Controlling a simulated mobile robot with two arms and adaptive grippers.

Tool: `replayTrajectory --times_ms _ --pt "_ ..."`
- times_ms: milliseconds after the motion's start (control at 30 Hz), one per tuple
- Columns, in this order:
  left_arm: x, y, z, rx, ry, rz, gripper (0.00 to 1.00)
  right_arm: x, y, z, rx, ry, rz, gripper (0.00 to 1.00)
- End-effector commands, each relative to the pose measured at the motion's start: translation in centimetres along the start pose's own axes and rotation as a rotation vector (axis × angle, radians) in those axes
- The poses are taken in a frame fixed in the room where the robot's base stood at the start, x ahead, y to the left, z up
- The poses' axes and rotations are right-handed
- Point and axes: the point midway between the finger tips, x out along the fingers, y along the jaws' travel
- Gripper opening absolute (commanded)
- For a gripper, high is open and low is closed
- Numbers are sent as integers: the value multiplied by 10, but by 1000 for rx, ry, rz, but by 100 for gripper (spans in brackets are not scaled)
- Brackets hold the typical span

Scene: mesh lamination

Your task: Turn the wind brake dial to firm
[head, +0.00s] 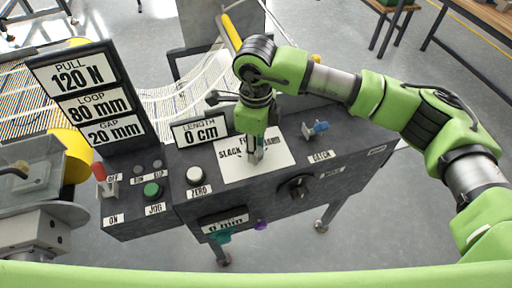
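A white dial plate (275,166) lies on the top of the dark control console (350,160). The word SLACK shows at its left, and other lettering behind my gripper is partly covered. My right gripper (256,158) points down at the middle of this plate, with its fingertips at or just above it. The dial knob itself is hidden by the gripper, so I cannot tell whether the fingers touch or hold it. My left gripper is not in view.
The console also carries a LENGTH display (201,132), a white ZERO button (194,176), a green JOG button (152,190), a red-handled lever (101,174), a blue toggle (320,127) and a black front knob (295,187). A tall readout board (92,97) stands at left.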

Motion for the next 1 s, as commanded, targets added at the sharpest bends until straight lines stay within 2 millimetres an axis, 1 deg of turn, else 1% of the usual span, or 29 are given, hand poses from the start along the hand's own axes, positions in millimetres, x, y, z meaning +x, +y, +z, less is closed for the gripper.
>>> replayTrajectory --times_ms 233,267,300,333,633,733,867,1000 --pt "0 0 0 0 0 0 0 -1 -1 0 1 -3 -1 6" --pt "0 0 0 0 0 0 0 -1 -1 0 1 -3 -1 30" --pt "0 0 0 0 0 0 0 -1 -1 1 1 -3 -1 40" --pt "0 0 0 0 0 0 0 -1 -1 0 1 -3 -1 44" --pt "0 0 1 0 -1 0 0 -1 0 0 1 -1 -1 44" --pt "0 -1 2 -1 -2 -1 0 -5 0 0 1 -2 -1 44" --pt "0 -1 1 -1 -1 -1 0 -22 -1 1 0 -4 -4 44" --pt "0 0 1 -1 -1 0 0 -53 -1 1 0 -4 -5 44"
